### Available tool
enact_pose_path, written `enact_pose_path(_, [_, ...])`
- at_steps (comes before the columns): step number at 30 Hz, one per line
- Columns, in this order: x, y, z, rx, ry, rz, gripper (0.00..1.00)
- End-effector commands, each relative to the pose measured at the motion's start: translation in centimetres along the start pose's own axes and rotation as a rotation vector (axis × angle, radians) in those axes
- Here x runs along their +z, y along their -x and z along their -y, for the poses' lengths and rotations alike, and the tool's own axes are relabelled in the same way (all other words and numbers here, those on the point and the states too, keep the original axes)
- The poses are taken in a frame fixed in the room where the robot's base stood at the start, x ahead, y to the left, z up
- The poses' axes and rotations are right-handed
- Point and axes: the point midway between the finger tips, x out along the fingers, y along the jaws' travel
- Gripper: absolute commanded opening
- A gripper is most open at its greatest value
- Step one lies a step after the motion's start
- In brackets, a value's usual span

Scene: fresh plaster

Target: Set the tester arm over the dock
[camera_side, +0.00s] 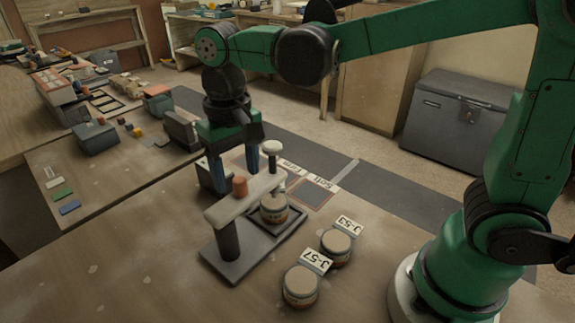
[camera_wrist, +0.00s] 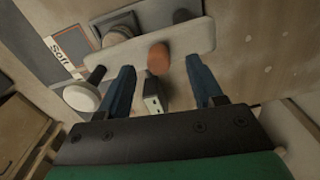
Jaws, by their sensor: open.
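The tester has a grey base plate (camera_side: 233,262), a dark post (camera_side: 229,241) and a pale tester arm (camera_side: 221,211). An orange peg (camera_side: 239,186) stands on the arm; a white knob (camera_side: 271,147) on a dark stem stands at its far end. A jar (camera_side: 273,209) sits in the dark square dock (camera_side: 292,225). In the wrist view the tester arm (camera_wrist: 190,39) partly covers the jar (camera_wrist: 118,36); I cannot tell if its end is centred over the dock. My gripper (camera_side: 236,182) is open, its blue fingers either side of the orange peg (camera_wrist: 158,58), apparently not touching it.
Two more jars, tagged J-53 (camera_side: 336,246) and J-57 (camera_side: 300,286), stand in front of the dock. A marked patch labelled Soft (camera_side: 320,182) lies behind it, beside another labelled patch. A side table at left holds boxes and small blocks. The front left of the bench is clear.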

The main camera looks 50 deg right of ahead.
Motion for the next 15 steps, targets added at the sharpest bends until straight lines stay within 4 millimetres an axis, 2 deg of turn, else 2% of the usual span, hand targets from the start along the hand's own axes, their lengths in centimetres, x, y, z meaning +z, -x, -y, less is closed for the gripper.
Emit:
enact_pose_path(6, [0.0,-1.8,0.0,0.0,-0.001,0.0,0.6])
enact_pose_path(15, [0.0,-2.1,0.0,0.0,-0.001,0.0,0.6])
